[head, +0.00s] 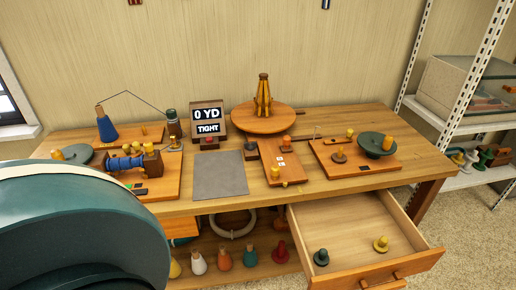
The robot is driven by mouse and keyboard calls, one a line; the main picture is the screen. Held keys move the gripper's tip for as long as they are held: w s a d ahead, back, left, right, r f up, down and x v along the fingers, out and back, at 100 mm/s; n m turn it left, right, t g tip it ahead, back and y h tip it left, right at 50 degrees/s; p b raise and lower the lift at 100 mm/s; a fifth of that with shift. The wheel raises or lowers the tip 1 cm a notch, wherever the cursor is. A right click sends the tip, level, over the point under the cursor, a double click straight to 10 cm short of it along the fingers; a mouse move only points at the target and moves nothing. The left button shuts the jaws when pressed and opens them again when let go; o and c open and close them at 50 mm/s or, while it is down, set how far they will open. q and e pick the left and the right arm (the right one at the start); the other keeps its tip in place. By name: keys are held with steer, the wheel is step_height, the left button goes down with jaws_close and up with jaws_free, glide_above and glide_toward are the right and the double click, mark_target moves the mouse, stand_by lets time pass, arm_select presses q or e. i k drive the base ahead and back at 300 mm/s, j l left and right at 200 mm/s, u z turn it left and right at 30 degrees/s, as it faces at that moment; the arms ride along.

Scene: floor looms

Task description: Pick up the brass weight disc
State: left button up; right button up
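A brass-coloured disc with an upright knob (381,244) sits on the floor of the open drawer (352,222), toward its right side; it looks like the brass weight disc. A dark green disc with a similar knob (321,257) sits in the same drawer, to the left and nearer the front. Both stand apart from each other and from the drawer walls. Neither of my grippers is in view.
The wooden table (222,208) carries a sign reading "0 YD TIGHT" (208,118), a round turntable (240,119), a grey mat (220,175) and wooden boards with fittings. Several coloured cones stand below. White shelving (465,125) stands at right. A large teal rounded shape blocks the lower left.

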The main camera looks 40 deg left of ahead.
mark_target(176, 145)
steer(key=u, duration=1.95)
steer(key=i+j, duration=0.6)
